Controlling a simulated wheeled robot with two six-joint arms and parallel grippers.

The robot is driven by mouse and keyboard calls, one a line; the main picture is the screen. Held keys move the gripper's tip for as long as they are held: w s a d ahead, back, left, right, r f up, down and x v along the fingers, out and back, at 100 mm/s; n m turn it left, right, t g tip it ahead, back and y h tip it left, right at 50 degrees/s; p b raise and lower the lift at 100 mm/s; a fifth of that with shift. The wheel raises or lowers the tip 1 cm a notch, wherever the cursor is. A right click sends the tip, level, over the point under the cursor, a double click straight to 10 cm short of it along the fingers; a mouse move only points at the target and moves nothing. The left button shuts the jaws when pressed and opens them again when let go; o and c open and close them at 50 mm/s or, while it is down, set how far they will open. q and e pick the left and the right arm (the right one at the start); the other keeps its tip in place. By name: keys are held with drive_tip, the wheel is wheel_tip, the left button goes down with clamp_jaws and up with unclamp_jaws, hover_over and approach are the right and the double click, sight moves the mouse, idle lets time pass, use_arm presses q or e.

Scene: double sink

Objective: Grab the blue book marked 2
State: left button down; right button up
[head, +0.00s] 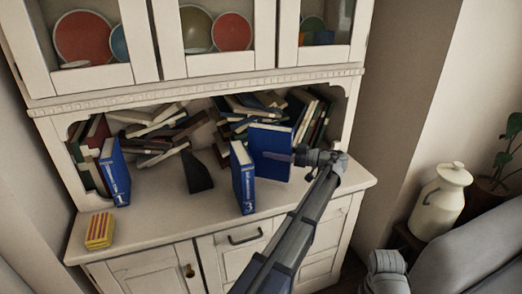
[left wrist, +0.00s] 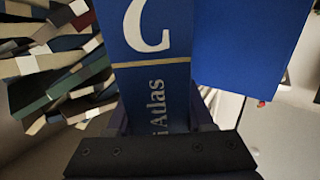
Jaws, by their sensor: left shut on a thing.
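A blue book (head: 270,145) stands upright on the cabinet counter, and my left gripper (head: 299,157) is shut on its right side. In the left wrist view a blue spine (left wrist: 150,75) with a pale, cut-off numeral and the word "Atlas" sits between the jaws; the numeral is consistent with a 2. My left gripper's dark base (left wrist: 160,155) shows below it. A blue book marked 3 (head: 243,180) stands just left of the held book. A blue book marked 1 (head: 116,173) stands farther left. My right gripper is not in view.
Piles of loose books (head: 165,130) fill the niche behind. A dark wedge-shaped object (head: 197,173) stands mid-counter, and a yellow-and-red striped box (head: 99,230) lies front left. The counter (head: 165,225) is clear between them. A white jug (head: 440,203) and a plant stand at right.

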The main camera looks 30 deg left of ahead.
sight(291, 145)
use_arm(q)
drive_tip(key=d+r, duration=0.1)
drive_tip(key=d, duration=0.1)
drive_tip(key=w+d+r+p, duration=0.1)
drive_tip(key=d+r+p, duration=0.1)
drive_tip(key=d, duration=0.1)
drive_tip(key=shift+w+d+r, duration=0.15)
drive_tip(key=shift+d+r, duration=0.1)
drive_tip(key=shift+d, duration=0.1)
drive_tip(key=shift+w+d+r+p, duration=0.1)
drive_tip(key=shift+d+r+p, duration=0.2)
drive_tip(key=shift+d+p, duration=0.4)
